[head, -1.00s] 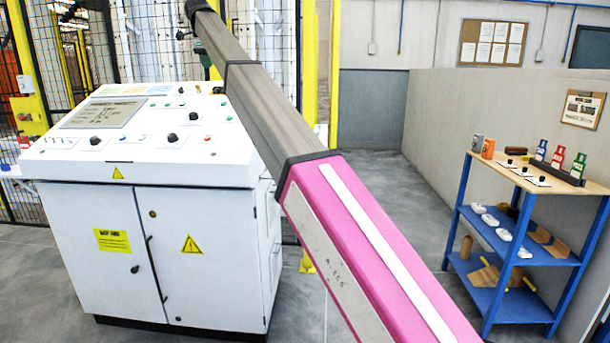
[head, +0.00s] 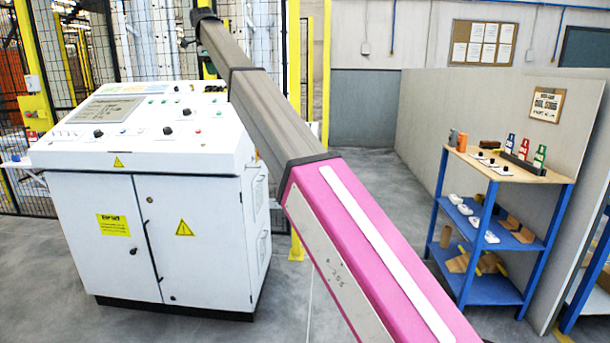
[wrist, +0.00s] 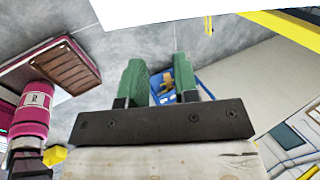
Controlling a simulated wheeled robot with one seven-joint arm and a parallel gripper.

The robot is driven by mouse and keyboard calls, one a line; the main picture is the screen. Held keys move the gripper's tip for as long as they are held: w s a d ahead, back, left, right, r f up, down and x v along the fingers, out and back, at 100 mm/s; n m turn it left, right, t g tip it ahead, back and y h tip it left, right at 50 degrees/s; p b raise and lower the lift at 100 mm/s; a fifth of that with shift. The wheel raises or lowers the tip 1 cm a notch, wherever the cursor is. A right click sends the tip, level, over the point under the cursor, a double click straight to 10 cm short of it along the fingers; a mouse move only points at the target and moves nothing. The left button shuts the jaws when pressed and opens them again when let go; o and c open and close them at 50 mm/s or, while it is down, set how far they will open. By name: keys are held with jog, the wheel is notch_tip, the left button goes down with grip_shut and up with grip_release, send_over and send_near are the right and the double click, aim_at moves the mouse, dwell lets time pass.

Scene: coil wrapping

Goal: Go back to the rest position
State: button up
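My gripper (wrist: 160,78) shows in the wrist view with two green fingers standing apart. It is open, and nothing is held between the fingers. Bare grey floor and part of a blue shelf lie well beyond the fingertips. In the head view my pink and dark grey arm reaches up to the left, its far end in front of the fence. The gripper cannot be made out in the head view.
A white control console (head: 150,215) stands at the left, partly behind my arm. A blue shelf rack (head: 490,225) with bottles and small parts stands at the right by a partition wall (head: 575,105). Grey floor (head: 375,190) between them is open. A wire fence runs behind the console.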

jog(key=s+d+f+n+g, duration=0.1)
jog(key=s+d+f+n, duration=0.15)
jog(key=d+f, duration=1)
jog(key=s+d+f+n+g, duration=0.1)
jog(key=d+f+n, duration=0.45)
jog(key=f, duration=1.25)
jog(key=s+d+f+n, duration=0.1)
jog(key=s+d+f, duration=0.1)
jog(key=d+f, duration=1.1)
jog(key=s+d+f+n+g, duration=0.1)
jog(key=s+d+f+n, duration=0.1)
jog(key=s+d+f, duration=0.6)
jog(key=s+d+f+n+g, duration=0.1)
jog(key=s+d+f+n, duration=0.3)
jog(key=f, duration=0.7)
jog(key=s+d+f+n, duration=0.1)
jog(key=s+d+f, duration=0.4)
jog(key=s, duration=0.5)
jog(key=s+d+f+n, duration=0.2)
jog(key=s+d+f, duration=0.3)
jog(key=s, duration=0.5)
jog(key=shift+d+f+n+g, duration=0.15)
jog(key=shift+f+n+g, duration=0.2)
jog(key=shift+f, duration=0.3)
